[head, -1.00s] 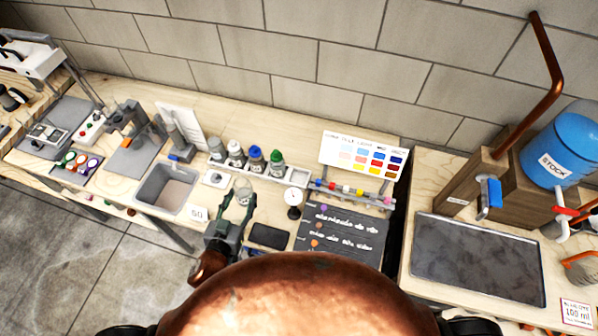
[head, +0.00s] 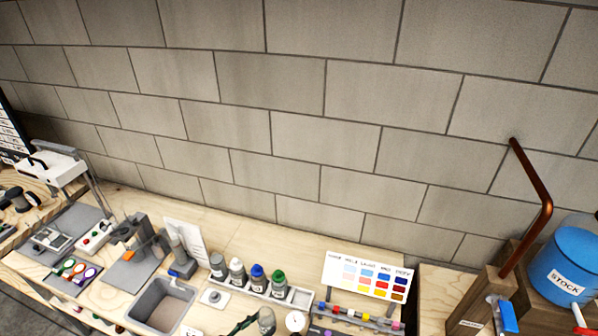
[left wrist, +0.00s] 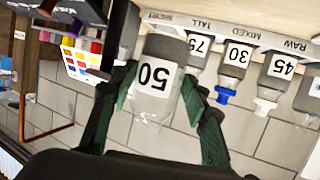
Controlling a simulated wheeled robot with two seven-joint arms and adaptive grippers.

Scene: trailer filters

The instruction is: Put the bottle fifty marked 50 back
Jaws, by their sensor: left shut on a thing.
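The bottle marked 50 (left wrist: 155,80) is grey and clear with a white label. My left gripper (left wrist: 160,88) is shut on it, with a green-padded finger on each side. The left wrist view is upside down. In the head view, the held bottle (head: 267,320) and part of the gripper (head: 243,325) show at the bottom edge, in front of the bottle rack (head: 300,297). The rack's right end has an empty space beside the green-capped bottle (head: 279,282). Bottles marked 75 (left wrist: 198,45), 30 (left wrist: 235,58) and 45 (left wrist: 277,70) show there. My right gripper is out of view.
A colour chart (head: 365,277) stands right of the rack, with a row of coloured pieces (head: 350,314) before it. A round white dial (head: 295,321) is close to the held bottle. A grey bin (head: 160,305) stands to the left.

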